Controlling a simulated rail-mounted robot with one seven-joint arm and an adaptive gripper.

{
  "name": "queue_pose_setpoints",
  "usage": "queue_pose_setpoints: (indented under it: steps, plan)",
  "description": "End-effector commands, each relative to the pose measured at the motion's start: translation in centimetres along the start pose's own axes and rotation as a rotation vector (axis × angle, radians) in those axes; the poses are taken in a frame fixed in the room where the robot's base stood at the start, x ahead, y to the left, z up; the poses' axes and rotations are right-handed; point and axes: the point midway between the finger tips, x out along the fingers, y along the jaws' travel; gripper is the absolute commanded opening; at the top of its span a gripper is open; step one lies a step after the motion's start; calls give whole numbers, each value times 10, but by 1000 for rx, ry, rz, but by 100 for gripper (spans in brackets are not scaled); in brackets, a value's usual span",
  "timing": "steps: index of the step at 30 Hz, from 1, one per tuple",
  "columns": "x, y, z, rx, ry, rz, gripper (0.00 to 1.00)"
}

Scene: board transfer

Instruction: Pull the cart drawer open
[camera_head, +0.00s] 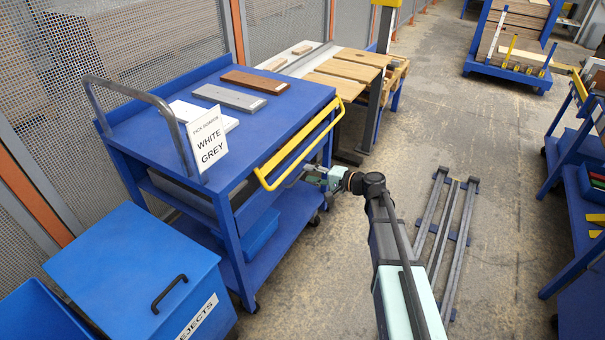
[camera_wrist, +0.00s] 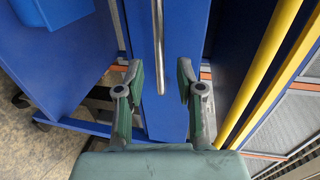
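The blue cart (camera_head: 240,192) stands at left centre in the head view, with a yellow push rail (camera_head: 300,145) along its near side. In the wrist view the blue drawer front (camera_wrist: 185,30) fills the middle. A silver bar handle (camera_wrist: 158,45) runs down it. My gripper (camera_head: 318,178) is at the cart's side below the yellow rail. In the wrist view my gripper (camera_wrist: 160,84) is open, its fingers either side of the handle's lower end, with gaps showing. How far the drawer stands out cannot be told.
The yellow rail (camera_wrist: 262,75) runs close to the right finger. A blue rejects bin (camera_head: 140,265) is at lower left. A floor rack (camera_head: 445,220) lies right of my arm, with clear floor around it.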

Motion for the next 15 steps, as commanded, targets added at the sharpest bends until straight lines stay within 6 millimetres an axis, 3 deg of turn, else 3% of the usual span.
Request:
queue_pose_setpoints:
  steps: [6, 15]
  plan:
    - [29, 0, -1, 0, -1, 0, 37]
    - [38, 0, 0, 0, 0, 0, 37]
